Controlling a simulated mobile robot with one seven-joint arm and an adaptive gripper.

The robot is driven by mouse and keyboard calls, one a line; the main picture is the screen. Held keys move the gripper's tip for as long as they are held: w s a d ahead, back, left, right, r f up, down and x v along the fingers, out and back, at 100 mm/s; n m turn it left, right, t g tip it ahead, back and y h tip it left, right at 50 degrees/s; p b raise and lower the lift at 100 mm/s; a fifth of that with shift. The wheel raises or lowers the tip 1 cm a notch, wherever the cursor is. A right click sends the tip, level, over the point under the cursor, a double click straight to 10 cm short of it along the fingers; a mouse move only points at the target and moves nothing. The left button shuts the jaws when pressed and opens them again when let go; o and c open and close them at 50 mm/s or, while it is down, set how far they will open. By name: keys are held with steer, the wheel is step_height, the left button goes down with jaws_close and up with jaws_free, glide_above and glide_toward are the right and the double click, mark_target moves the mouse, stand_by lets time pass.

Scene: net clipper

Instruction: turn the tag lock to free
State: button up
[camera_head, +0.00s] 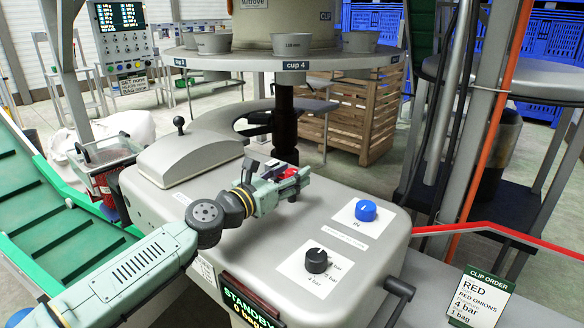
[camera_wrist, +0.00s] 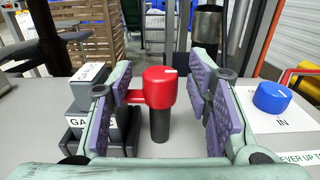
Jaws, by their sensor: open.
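A red knob (camera_wrist: 160,88) with a white mark sits on a dark upright post (camera_wrist: 159,125). A red arm runs from it leftward toward the grey blocks. I cannot read a label naming it as the tag lock. My gripper (camera_wrist: 164,100) is open, with one purple-padded finger on each side of the red knob and visible gaps between. In the head view my gripper (camera_head: 289,180) is over the machine top, and the red knob (camera_head: 290,173) shows only partly behind it. A blue knob (camera_head: 365,210) marked "IN" is to the right; it also shows in the wrist view (camera_wrist: 271,97).
Grey blocks with white labels (camera_wrist: 88,100) stand close to the left finger. A black knob (camera_head: 316,260) with bar markings is nearer the front. A round table with cups (camera_head: 294,66) overhangs behind. A green conveyor (camera_head: 40,205) is at left, a red rail (camera_head: 490,232) at right.

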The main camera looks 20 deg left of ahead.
steer(key=shift+w+d, duration=0.15)
steer(key=shift+w, duration=0.2)
steer(key=shift+c, duration=0.3)
jaws_close()
